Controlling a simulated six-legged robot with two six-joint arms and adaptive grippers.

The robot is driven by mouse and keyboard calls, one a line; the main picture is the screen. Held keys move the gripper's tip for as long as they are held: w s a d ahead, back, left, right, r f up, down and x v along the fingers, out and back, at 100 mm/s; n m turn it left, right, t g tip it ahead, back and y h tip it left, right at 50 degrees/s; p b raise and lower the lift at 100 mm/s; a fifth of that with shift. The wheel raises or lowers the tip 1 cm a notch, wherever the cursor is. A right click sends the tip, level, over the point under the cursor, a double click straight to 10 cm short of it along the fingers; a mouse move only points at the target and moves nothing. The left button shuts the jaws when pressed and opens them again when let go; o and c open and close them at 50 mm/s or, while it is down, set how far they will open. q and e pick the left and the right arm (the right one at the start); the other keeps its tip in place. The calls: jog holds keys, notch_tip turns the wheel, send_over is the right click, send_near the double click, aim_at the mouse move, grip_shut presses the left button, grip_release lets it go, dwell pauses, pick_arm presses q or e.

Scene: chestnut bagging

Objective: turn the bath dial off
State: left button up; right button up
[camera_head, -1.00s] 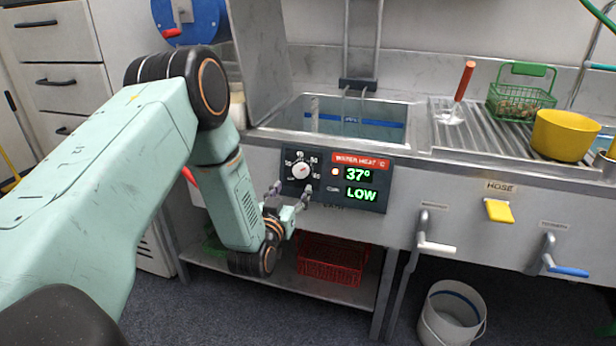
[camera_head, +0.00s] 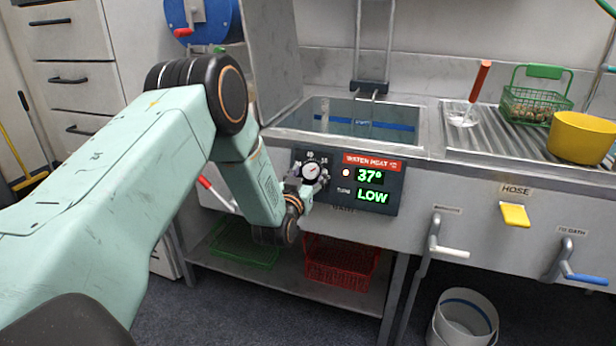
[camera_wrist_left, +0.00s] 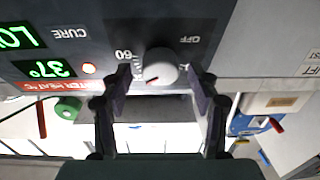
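The bath dial (camera_head: 311,171) is a round white knob on the dark water-heat panel (camera_head: 392,189) at the front of the sink. In the left wrist view the dial (camera_wrist_left: 160,65) shows a red mark low on its face, on the side away from the OFF label. The OFF label is at its upper right and 60 at its left. My left gripper (camera_head: 307,184) is at the dial. In the left wrist view its fingers (camera_wrist_left: 165,80) are spread, one on each side of the dial, with gaps visible. My right gripper is not in view.
The panel displays read 37° and LOW. A sink basin (camera_head: 348,120) is above. To the right are a yellow-handled hose lever (camera_head: 515,215), a white lever (camera_head: 450,251) and a blue lever (camera_head: 586,279). A red crate (camera_head: 342,262) lies on the shelf below.

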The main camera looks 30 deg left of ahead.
pick_arm(q)
jog(key=c, duration=1.1)
jog(key=shift+n, duration=0.3)
